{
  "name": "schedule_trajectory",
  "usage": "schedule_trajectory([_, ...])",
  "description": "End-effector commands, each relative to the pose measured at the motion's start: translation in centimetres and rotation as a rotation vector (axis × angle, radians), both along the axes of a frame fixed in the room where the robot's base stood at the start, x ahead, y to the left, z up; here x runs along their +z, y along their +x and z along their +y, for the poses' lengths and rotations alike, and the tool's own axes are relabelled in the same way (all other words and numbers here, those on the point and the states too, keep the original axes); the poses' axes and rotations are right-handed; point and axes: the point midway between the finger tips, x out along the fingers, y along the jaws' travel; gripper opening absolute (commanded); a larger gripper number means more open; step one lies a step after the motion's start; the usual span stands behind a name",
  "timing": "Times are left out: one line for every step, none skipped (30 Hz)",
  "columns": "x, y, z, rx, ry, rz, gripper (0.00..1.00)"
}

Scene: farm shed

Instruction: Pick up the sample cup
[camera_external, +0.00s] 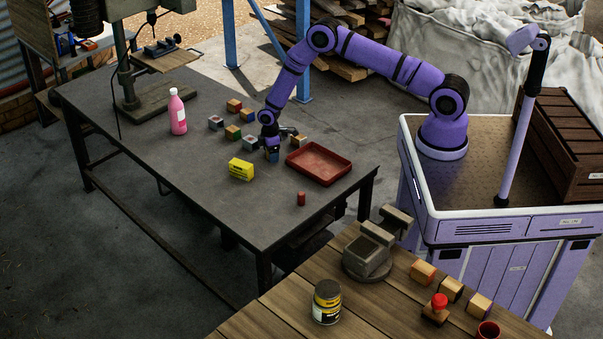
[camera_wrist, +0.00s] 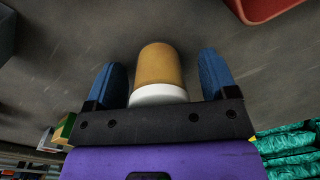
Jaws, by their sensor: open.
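The sample cup appears to be the amber-brown cylinder with a white end (camera_wrist: 160,72) in the wrist view. It stands between the two blue fingers of my gripper (camera_wrist: 161,66), with a visible gap on each side. My gripper is open around it, and the fingers do not appear to touch it. In the external view my gripper (camera_external: 272,155) points down, low over the dark metal table. There the cup cannot be made out clearly, as the fingers and wrist cover that spot.
A red tray (camera_external: 319,164) lies just right of my gripper; its edge shows in the wrist view (camera_wrist: 262,10). Several colored-faced blocks (camera_external: 233,132) sit to the left and behind. The table's front is clear.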

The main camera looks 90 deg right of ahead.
Motion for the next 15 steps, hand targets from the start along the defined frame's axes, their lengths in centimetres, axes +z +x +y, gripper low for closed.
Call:
schedule_trajectory([0.03,0.03,-0.01,0.000,-0.001,-0.001,0.79])
schedule_trajectory([0.05,0.03,-0.01,0.000,-0.001,-0.001,0.79])
schedule_trajectory([0.05,0.03,-0.01,0.000,-0.001,-0.001,0.79])
schedule_trajectory([0.05,0.03,0.00,0.000,-0.001,-0.001,0.79])
schedule_trajectory([0.06,0.02,-0.01,0.000,-0.001,-0.001,0.74])
schedule_trajectory([0.06,0.02,-0.01,0.000,0.000,-0.001,0.65])
schedule_trajectory([0.06,0.02,-0.01,0.000,0.000,-0.001,0.58])
schedule_trajectory([0.07,0.02,-0.01,0.000,0.000,-0.001,0.51])
schedule_trajectory([0.07,0.02,-0.01,0.000,0.000,-0.001,0.42])
schedule_trajectory([0.07,0.02,-0.01,0.000,-0.001,-0.001,0.35])
schedule_trajectory([0.07,0.02,-0.01,0.000,0.000,-0.001,0.28])
schedule_trajectory([0.08,0.02,-0.01,0.000,-0.001,-0.001,0.24])
schedule_trajectory([0.09,0.03,0.00,0.000,-0.001,-0.001,0.24])
schedule_trajectory([0.09,0.03,0.00,0.000,-0.001,-0.001,0.24])
schedule_trajectory([0.09,0.03,0.00,0.000,-0.001,-0.001,0.24])
